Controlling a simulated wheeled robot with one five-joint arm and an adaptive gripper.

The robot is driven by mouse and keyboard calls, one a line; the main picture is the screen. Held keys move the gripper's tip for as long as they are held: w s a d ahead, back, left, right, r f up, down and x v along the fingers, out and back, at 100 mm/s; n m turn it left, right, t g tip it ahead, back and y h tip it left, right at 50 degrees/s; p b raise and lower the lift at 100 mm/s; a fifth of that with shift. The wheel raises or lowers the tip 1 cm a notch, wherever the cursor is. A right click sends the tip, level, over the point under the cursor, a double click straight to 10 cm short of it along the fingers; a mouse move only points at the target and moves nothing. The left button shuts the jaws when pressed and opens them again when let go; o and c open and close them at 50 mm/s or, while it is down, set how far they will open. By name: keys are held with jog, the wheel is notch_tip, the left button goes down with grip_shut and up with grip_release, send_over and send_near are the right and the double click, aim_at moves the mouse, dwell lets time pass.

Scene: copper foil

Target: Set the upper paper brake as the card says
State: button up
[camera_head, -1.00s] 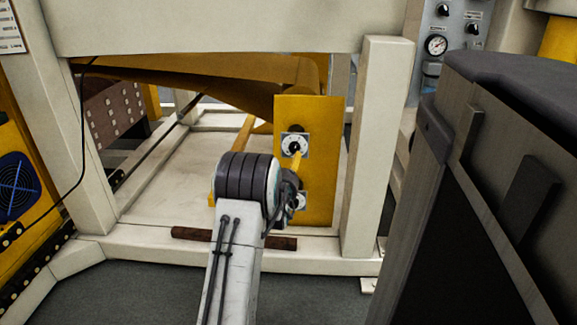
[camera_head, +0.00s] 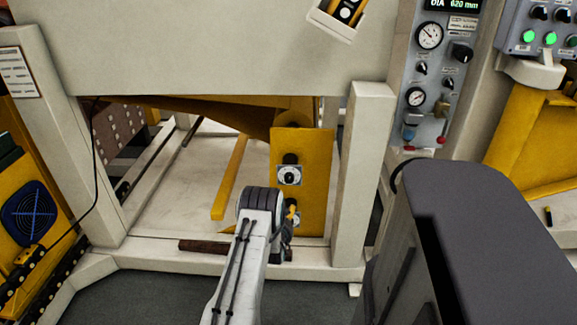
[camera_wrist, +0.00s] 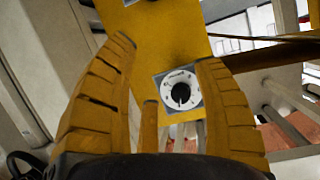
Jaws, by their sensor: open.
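A yellow panel (camera_head: 312,190) under the machine carries two white dial plates, one above the other. The upper dial (camera_head: 289,176) has a black knob and is unobstructed in the head view. The lower dial (camera_head: 291,218) is partly hidden by my arm. In the wrist view a dial with a black knob (camera_wrist: 180,93) shows between the fingers of my gripper (camera_wrist: 166,56). The gripper is open, with nothing seen held. I cannot tell for sure which dial this is, or whether the fingers touch it. A white card (camera_head: 16,72) hangs at far left; its text is too small to read.
A dark-topped cabinet (camera_head: 490,215) fills the right foreground. A gauge panel (camera_head: 430,90) stands behind it. The machine's white post (camera_head: 358,170) is just right of the yellow panel. A brown bar (camera_head: 205,246) lies on the lower frame rail.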

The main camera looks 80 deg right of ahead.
jog(key=p, duration=0.1)
jog(key=m+h, duration=0.4)
send_near(289, 180)
jog(key=d, duration=0.2)
jog(key=shift+m, duration=0.3)
jog(key=shift+w+d+f+b, duration=0.1)
jog(key=shift+d+b, duration=0.65)
jog(key=shift+d, duration=0.9)
jog(key=shift+d+f+b, duration=0.1)
jog(key=shift+d+b, duration=0.65)
jog(key=shift+d, duration=0.9)
jog(key=shift+d+r, duration=0.15)
jog(key=shift+d, duration=0.35)
jog(key=shift+c, duration=0.4)
jog(key=c, duration=1.1)
